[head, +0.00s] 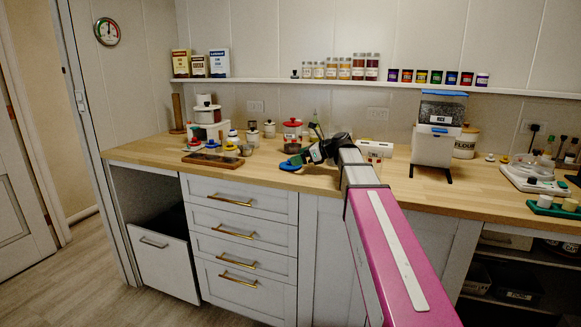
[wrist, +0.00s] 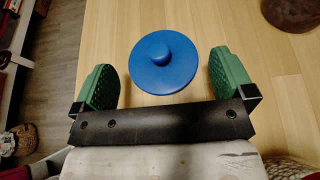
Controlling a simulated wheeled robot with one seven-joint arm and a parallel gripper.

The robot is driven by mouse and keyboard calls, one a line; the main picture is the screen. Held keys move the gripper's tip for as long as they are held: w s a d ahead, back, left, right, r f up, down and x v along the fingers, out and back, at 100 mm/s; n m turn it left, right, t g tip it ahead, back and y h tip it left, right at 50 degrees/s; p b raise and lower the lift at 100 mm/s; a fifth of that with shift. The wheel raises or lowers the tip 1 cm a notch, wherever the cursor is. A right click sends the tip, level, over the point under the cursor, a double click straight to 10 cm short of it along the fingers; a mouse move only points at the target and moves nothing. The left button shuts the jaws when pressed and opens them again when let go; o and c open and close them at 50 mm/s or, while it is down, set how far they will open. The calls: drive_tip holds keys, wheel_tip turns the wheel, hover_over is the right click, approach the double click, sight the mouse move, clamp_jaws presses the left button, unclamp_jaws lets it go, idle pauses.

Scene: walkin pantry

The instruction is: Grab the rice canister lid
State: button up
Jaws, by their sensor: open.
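A round blue lid (wrist: 163,72) with a raised knob lies flat on the wooden counter in the wrist view. No label shows on it, so I cannot tell for certain that it is the rice canister lid. My gripper (wrist: 162,64) is open above it, with one green finger to the left of the lid and one to the right.
A wooden tray (head: 213,160) and several small jars are to the left. A blue-topped dispenser (head: 437,130) stands at right. The wooden counter (head: 345,180) is bare around the lid.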

sight(287, 165)
drive_tip(key=x, duration=0.4)
drive_tip(key=shift+a+f, duration=0.25)
drive_tip(key=shift+a, duration=0.05)
drive_tip(key=c, duration=0.5)
drive_tip(key=shift+c, duration=0.2)
drive_tip(key=shift+r, duration=0.15)
